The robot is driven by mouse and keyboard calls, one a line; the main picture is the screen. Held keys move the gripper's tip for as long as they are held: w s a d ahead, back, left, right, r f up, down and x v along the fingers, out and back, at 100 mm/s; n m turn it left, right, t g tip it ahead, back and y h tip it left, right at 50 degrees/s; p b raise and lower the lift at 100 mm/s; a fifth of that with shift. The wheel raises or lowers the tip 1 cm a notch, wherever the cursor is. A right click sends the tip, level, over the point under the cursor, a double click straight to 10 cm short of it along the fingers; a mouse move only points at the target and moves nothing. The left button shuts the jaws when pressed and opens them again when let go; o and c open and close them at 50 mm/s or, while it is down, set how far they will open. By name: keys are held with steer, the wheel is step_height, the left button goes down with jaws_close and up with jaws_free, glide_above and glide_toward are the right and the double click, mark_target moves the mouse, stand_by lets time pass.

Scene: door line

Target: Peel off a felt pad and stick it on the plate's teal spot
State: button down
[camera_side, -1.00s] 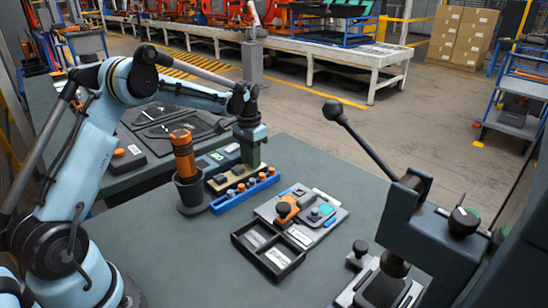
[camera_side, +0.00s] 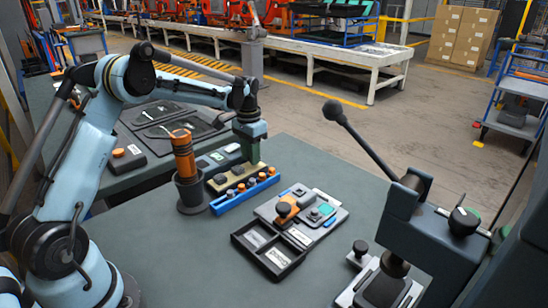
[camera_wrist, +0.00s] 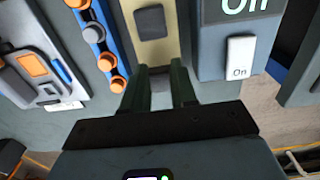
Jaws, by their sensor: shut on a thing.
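My gripper (camera_side: 251,158) points down over the far end of the beige backing strip (camera_side: 226,184), its fingers close together. In the wrist view my gripper (camera_wrist: 160,88) is shut on a small grey piece, which looks like a felt pad mostly hidden between the fingers. A dark felt pad (camera_wrist: 150,22) sits on the strip ahead of the fingers. The side view shows more dark pads on the strip (camera_wrist: 163,52). The plate's teal spot (camera_side: 326,209) is at the right of the grey fixture, uncovered and well away from my gripper.
A blue rail (camera_side: 232,202) with orange knobs lies before the strip. An orange-handled tool (camera_side: 182,155) stands in a dark cup at its left. A black divided tray (camera_side: 268,249) adjoins the fixture. A lever press (camera_side: 420,220) stands at right. An orange clamp (camera_side: 287,208) is on the fixture.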

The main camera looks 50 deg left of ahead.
steer(key=shift+r, duration=2.5)
steer(key=shift+d, duration=0.1)
steer(key=s+d+r, duration=0.4)
steer(key=s+d, duration=0.3)
steer(key=d, duration=0.1)
steer(key=s+d+r, duration=0.5)
steer(key=s+d, duration=0.3)
steer(key=shift+d, duration=0.15)
